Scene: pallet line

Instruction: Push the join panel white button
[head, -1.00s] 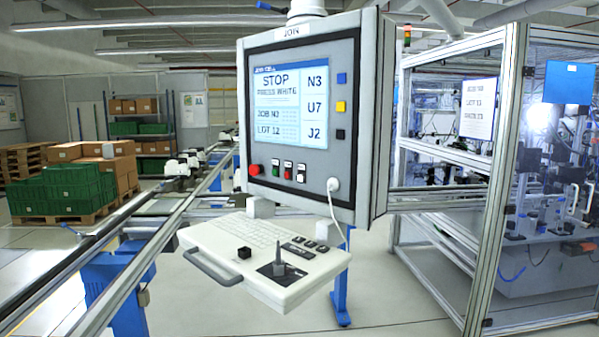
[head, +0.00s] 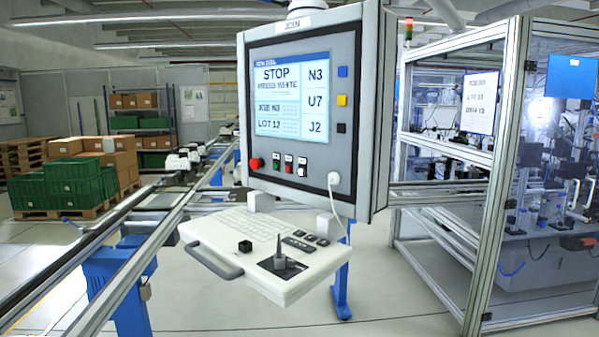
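The join panel (head: 350,180) is a grey box with a "JOIN" label (head: 292,25) on top, hanging at the middle of the head view. Its screen (head: 292,98) reads "STOP, PRESS WHITE", with N3, U7 and J2 at the right. The white button (head: 302,171) is at the right end of the lower button row. Left of it are a red button (head: 289,163), a green button (head: 276,161) and a larger round red button (head: 256,164). Neither of my grippers is in view, and nothing covers the white button.
A keyboard shelf (head: 293,288) with a joystick and handle juts out below the panel. Conveyor rails (head: 140,232) run along the left. Green crates (head: 62,185) stand on a pallet behind. A framed machine cell (head: 487,230) stands at right.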

